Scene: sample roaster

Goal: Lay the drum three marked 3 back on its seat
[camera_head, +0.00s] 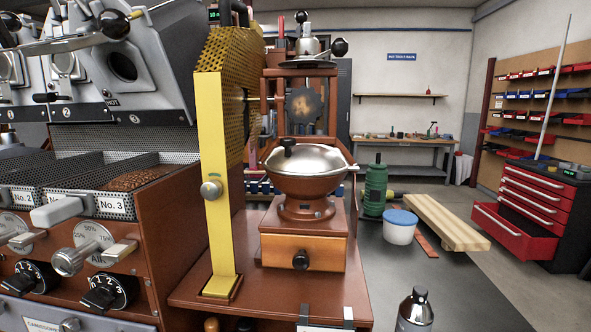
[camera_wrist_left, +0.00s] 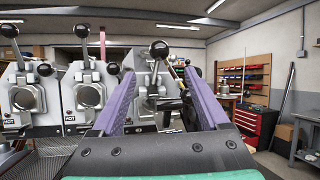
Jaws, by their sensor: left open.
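In the head view the grey metal drum three (camera_head: 157,62) stands at the upper left, tilted, with a round dark opening in its face. A plate below it bears the mark 3. A lever with a black ball end crosses in front of its top left. In the left wrist view my left gripper (camera_wrist_left: 163,92) is open, its two purple fingers apart and empty. A grey unit with a black-ball lever (camera_wrist_left: 159,50) shows between and beyond the fingers, partly hidden by them. I cannot tell how far it is from the fingertips. My right gripper is not in view.
A mesh bin labelled No. 3 (camera_head: 113,206) with brown beans sits below the drum. A yellow perforated guard (camera_head: 215,150) stands close to its right. Beyond are a covered bowl on a wooden grinder (camera_head: 305,245) and a red tool chest (camera_head: 540,205). Neighbouring units stand left.

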